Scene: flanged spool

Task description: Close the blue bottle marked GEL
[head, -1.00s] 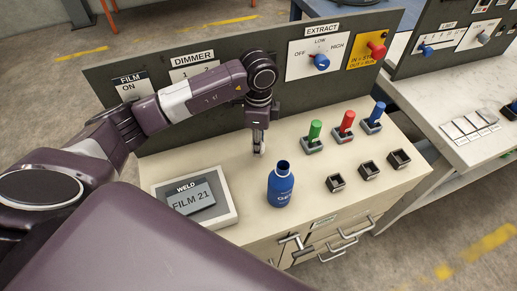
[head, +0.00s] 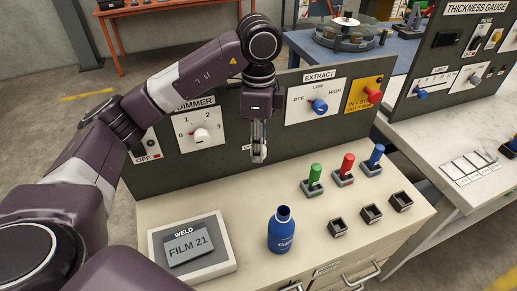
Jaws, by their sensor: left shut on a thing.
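The blue bottle (head: 281,234) stands upright on the cream cabinet top, its lettering partly seen. Its neck is open at the top, with a dark mouth and no cap on it. My left gripper (head: 259,154) points down, above and behind the bottle, in front of the dark panel and apart from the bottle. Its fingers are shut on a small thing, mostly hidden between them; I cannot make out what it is. My right gripper is not in view.
The WELD display box (head: 230,263) is left of the bottle. Green (head: 315,173), red (head: 347,163) and blue (head: 376,155) handles and several dark square sockets (head: 338,229) are to its right. The dark panel (head: 222,170) with knobs rises behind. The cabinet top between bottle and panel is clear.

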